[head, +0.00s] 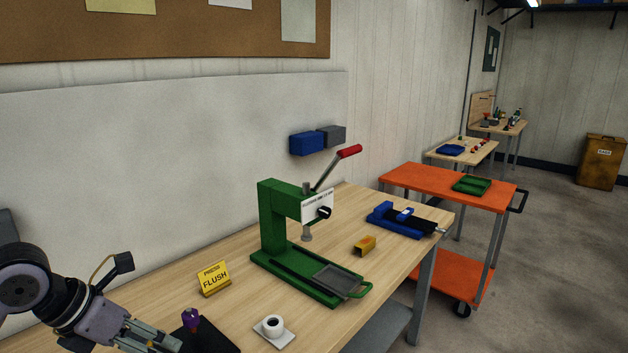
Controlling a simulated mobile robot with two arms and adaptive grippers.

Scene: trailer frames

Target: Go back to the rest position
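My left arm comes in at the bottom left, and its gripper (160,341) is low over the near part of the wooden workbench (225,307). Its fingers are partly cut off by the bottom edge, so I cannot tell whether they are open or shut. A purple-topped object (191,318) stands at a black plate (222,337) close to the fingertips. I cannot tell whether the gripper touches it. My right gripper is not in view.
A green press (272,215) with a red-tipped lever stands mid-bench. Around it are a yellow sign (213,278), a white ring-shaped part (273,326) on a plate, a yellow block (365,246) and a blue vise (405,219). An orange cart (420,181) stands beyond; floor is clear at right.

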